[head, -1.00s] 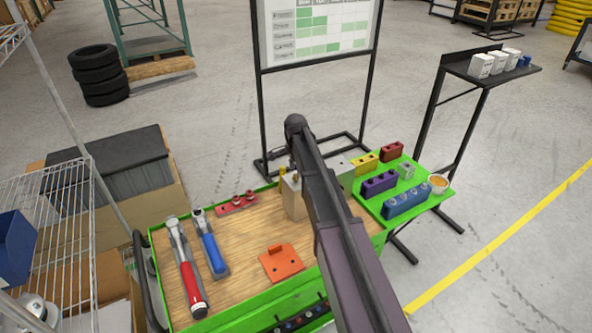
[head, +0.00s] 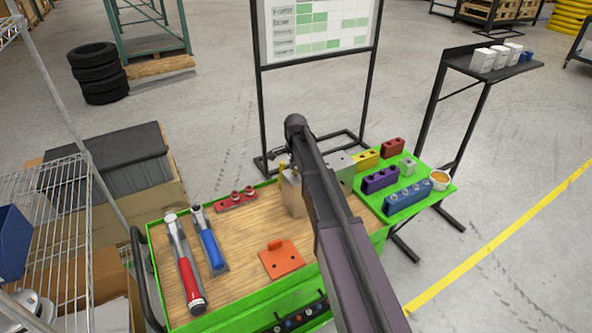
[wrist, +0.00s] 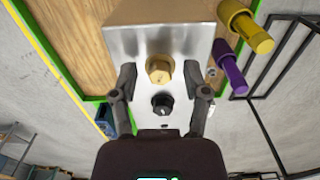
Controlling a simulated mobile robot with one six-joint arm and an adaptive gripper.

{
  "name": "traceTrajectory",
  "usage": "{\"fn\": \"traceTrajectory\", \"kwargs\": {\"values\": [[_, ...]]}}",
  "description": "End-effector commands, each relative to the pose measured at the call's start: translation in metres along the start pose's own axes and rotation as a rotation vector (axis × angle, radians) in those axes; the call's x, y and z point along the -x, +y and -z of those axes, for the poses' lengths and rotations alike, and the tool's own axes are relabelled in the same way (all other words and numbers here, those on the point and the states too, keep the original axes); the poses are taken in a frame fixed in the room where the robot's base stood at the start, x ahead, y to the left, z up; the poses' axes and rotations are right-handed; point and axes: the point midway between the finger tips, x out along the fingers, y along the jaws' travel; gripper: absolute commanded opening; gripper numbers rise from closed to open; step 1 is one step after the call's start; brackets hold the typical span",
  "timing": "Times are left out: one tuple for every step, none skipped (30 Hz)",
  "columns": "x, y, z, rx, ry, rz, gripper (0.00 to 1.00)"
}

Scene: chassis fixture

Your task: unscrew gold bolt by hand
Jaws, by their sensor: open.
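In the wrist view, the gold bolt (wrist: 160,68) has a hex head and sits in the face of a silver metal block (wrist: 185,38). A black bolt (wrist: 162,104) sits just below it in the picture. My gripper (wrist: 160,76) is open, with one finger to each side of the gold bolt's head and a clear gap on both sides. Nothing is between the fingers except the view of the bolt. In the head view my arm covers part of the block (head: 292,196), and I cannot make out the gold bolt there.
Yellow (wrist: 245,28) and purple (wrist: 229,68) pegs stick out beside the block, right of my fingers. The workbench (head: 235,240) holds a red-handled tool (head: 190,278), a blue-handled tool (head: 211,245) and an orange plate (head: 281,259). Coloured holders, including a blue one (head: 408,198), stand at the right.

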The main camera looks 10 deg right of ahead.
Motion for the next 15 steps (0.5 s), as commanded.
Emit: {"fn": "traceTrajectory", "kwargs": {"values": [[0.0001, 0.0, 0.0, 0.0, 0.0, 0.0, 0.6], [0.0001, 0.0, 0.0, 0.0, 0.0, 0.0, 0.54], [0.0001, 0.0, 0.0, 0.0, 0.0, 0.0, 0.42], [0.0001, 0.0, 0.0, 0.0, 0.0, 0.0, 0.33], [0.0001, 0.0, 0.0, 0.0, 0.0, 0.0, 0.24], [0.0001, 0.0, 0.0, 0.0, 0.0, 0.0, 0.12], [0.0001, 0.0, 0.0, 0.0, 0.0, 0.0, 0.04], [0.0001, 0.0, 0.0, 0.0, 0.0, 0.0, 0.0], [0.0001, 0.0, 0.0, 0.0, 0.0, 0.0, 0.0], [0.0001, 0.0001, 0.0, 0.0, 0.0, 0.0, 0.0], [0.0001, 0.0001, 0.0, 0.0, 0.0, 0.0, 0.0], [0.0001, 0.0001, 0.0, 0.002, 0.0, 0.0, 0.0], [0.0001, 0.0001, 0.0, 0.006, 0.0, 0.0, 0.0], [0.0002, 0.0001, 0.0, 0.011, 0.0, 0.0, 0.0], [0.0002, 0.0001, 0.0, 0.022, 0.0, 0.0, 0.0]]}}
